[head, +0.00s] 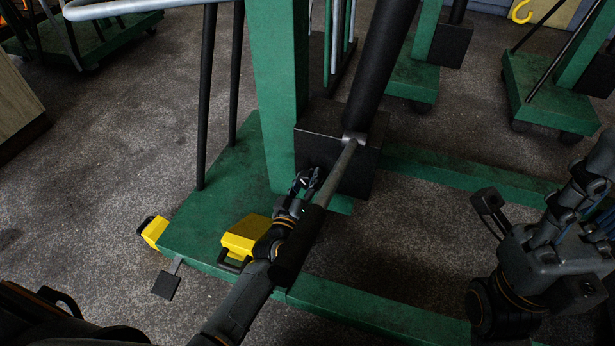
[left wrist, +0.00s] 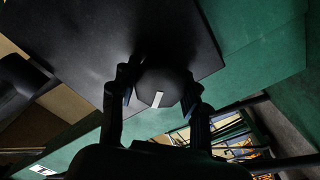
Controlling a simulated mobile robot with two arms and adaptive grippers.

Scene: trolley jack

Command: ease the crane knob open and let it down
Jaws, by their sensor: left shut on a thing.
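The crane's green post (head: 278,90) stands on its green base (head: 215,200), with a black pump block (head: 350,178) beside it. The crane knob (left wrist: 165,84) is dark and rounded with a white mark, and sits on the block's face in the left wrist view. My left gripper (head: 308,182) is at the block's near face, its fingers (left wrist: 158,95) on either side of the knob and shut on it. In the head view the fingers hide the knob. My right gripper (head: 530,250) is open and empty at the right, away from the crane.
A grey pump lever with a black grip (head: 298,245) slants over my left wrist. Yellow parts (head: 245,237) and a small pedal (head: 166,285) are at the base's near side. More green cranes (head: 545,95) stand behind. The floor at left is clear.

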